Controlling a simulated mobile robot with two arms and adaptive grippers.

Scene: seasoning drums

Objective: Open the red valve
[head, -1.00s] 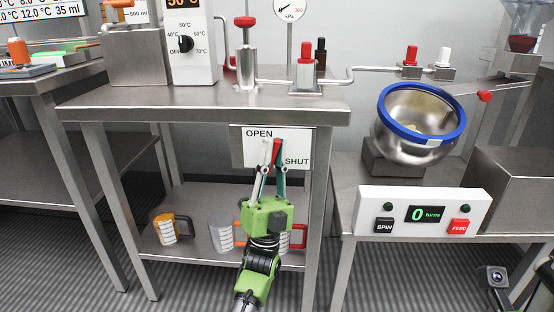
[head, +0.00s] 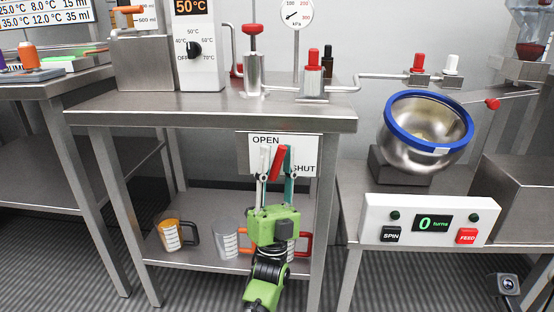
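A red lever (head: 277,164) stands in front of a white plate (head: 306,151) under the front edge of the middle table. The plate reads OPEN at upper left and SHUT at lower right. The lever points up and leans slightly right at its top. My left gripper (head: 277,150) reaches up from below, with one finger on each side of the lever. Its fingers are apart, with a gap on the left of the lever; whether the right finger touches it I cannot tell. The lever's lower end is hard to make out. My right gripper is not in view.
The steel table (head: 210,113) carries a red-topped valve (head: 313,62), a red-handled pump (head: 252,70) and a pressure gauge (head: 297,14). Measuring jugs stand on its lower shelf. A blue-rimmed drum (head: 424,150) and a control box (head: 430,221) are at right.

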